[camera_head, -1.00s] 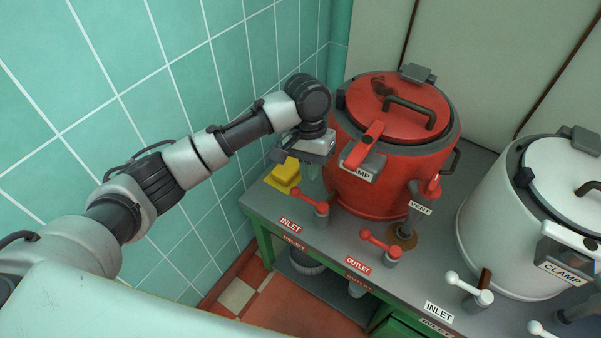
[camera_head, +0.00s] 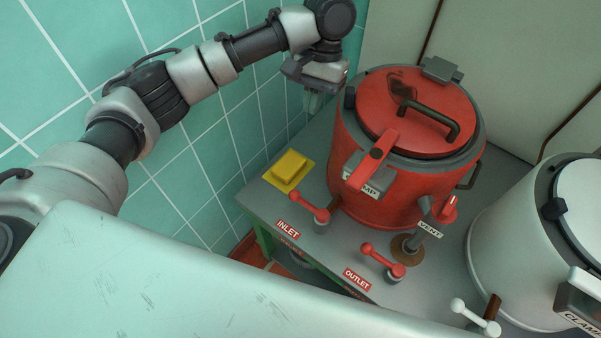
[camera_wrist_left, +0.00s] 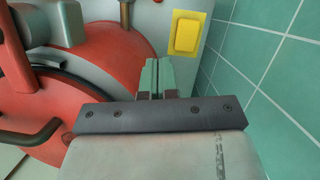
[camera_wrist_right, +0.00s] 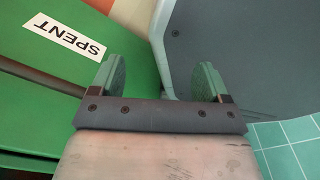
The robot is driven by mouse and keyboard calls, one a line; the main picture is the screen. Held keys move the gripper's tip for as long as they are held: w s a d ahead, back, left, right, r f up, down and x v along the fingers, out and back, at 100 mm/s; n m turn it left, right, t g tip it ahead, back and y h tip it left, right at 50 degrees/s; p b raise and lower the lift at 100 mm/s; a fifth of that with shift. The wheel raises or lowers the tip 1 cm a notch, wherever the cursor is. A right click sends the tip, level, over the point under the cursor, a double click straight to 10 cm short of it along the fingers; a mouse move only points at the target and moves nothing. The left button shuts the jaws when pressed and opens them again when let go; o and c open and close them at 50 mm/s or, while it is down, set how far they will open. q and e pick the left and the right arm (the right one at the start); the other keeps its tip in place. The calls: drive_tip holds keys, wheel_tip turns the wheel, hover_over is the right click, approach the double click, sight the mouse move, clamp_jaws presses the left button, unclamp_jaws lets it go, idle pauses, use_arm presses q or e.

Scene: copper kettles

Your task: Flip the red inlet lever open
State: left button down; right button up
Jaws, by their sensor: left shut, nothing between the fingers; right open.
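The red inlet lever (camera_head: 310,207) sits on the counter in front of the red kettle (camera_head: 352,200), beside the INLET label. Its knobbed end points to the back left. My left gripper (camera_head: 313,103) is behind and above it, near the tiled wall, apart from the lever. In the left wrist view, the left fingers (camera_wrist_left: 158,72) are together with nothing between them, over the counter between the kettle and a yellow pad. My right gripper (camera_wrist_right: 160,75) is open and empty in the right wrist view, over a green surface marked SPENT.
A yellow pad (camera_head: 289,170) lies left of the inlet lever. A red outlet lever (camera_head: 382,260) and a vent pipe (camera_head: 425,222) stand to its right. A white kettle (camera_head: 520,240) is at the right. The tiled wall (camera_head: 200,150) bounds the left side.

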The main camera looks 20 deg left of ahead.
use_arm(q)
drive_tip(key=b, duration=0.2)
approach(309, 205)
drive_tip(key=w+a+f, duration=0.2)
drive_tip(key=a+f, duration=0.2)
drive_tip(key=f, duration=0.3)
drive_tip(key=shift+a+r, duration=0.15)
drive_tip(key=shift+r, duration=0.05)
